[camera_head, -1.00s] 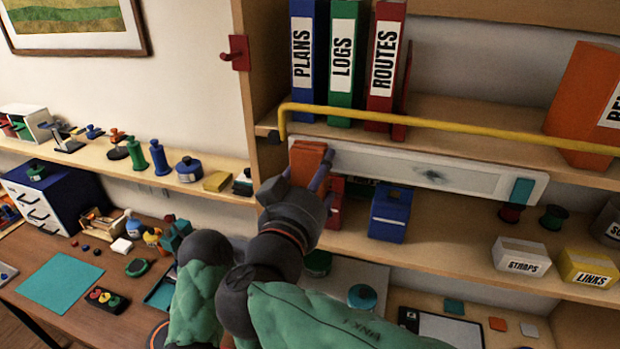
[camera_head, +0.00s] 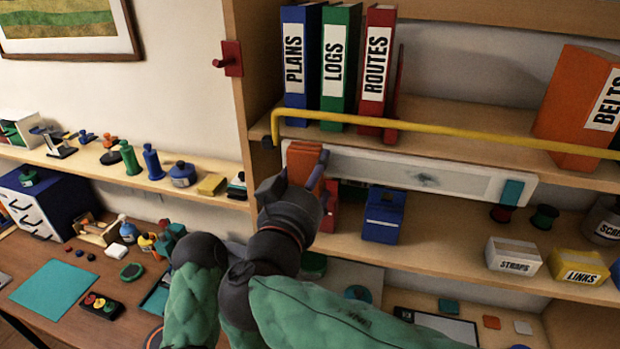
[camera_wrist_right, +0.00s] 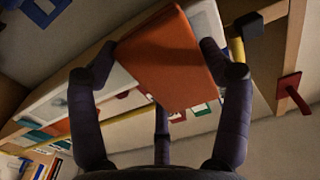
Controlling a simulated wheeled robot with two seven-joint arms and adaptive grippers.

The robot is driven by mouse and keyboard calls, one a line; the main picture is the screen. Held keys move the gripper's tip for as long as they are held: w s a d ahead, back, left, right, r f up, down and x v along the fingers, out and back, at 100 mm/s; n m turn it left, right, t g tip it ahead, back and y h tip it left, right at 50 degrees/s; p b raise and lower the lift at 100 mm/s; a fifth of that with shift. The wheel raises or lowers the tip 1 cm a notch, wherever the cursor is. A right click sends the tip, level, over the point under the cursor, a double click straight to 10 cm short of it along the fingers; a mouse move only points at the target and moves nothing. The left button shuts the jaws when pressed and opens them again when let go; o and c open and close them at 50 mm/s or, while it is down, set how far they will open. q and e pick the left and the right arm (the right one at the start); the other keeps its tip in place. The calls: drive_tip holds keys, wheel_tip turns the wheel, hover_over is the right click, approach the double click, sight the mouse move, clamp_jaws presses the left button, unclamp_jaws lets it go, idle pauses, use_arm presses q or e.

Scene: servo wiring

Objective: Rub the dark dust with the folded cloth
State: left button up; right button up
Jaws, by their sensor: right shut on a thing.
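The orange folded cloth (camera_head: 303,163) is in my right gripper (camera_head: 313,178), at the left end of a long white panel (camera_head: 370,167) under the yellow rail. In the right wrist view, the fingers of the right gripper (camera_wrist_right: 165,85) are shut around the cloth (camera_wrist_right: 163,62), which lies in front of the panel. I cannot tell whether the cloth touches the panel. The dark dust (camera_head: 427,180) is a smudge on a greyish strip in the middle of the panel, to the right of the cloth and uncovered. My left gripper is not in view.
The yellow rail (camera_head: 430,131) runs along the shelf edge above the panel. Binders (camera_head: 335,65) stand above it. A teal piece (camera_head: 512,192) is at the panel's right end. A blue box (camera_head: 383,214) and a white box (camera_head: 513,257) sit on the shelf below.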

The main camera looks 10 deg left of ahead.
sight(339, 167)
drive_tip(key=shift+w+b, duration=0.65)
drive_tip(key=shift+w, duration=0.35)
drive_tip(key=shift+s+d+f+b, duration=0.1)
drive_tip(key=shift+d+f+b, duration=0.1)
drive_tip(key=shift+d+b, duration=0.7)
drive_tip(key=shift+s+d+r+b, duration=0.1)
drive_tip(key=shift+d+r+b, duration=0.05)
drive_tip(key=shift+d+b, duration=1.15)
drive_tip(key=shift+a+b, duration=0.2)
drive_tip(key=shift+b, duration=0.65)
drive_tip(key=shift+a+b, duration=0.6)
drive_tip(key=shift+a, duration=1.4)
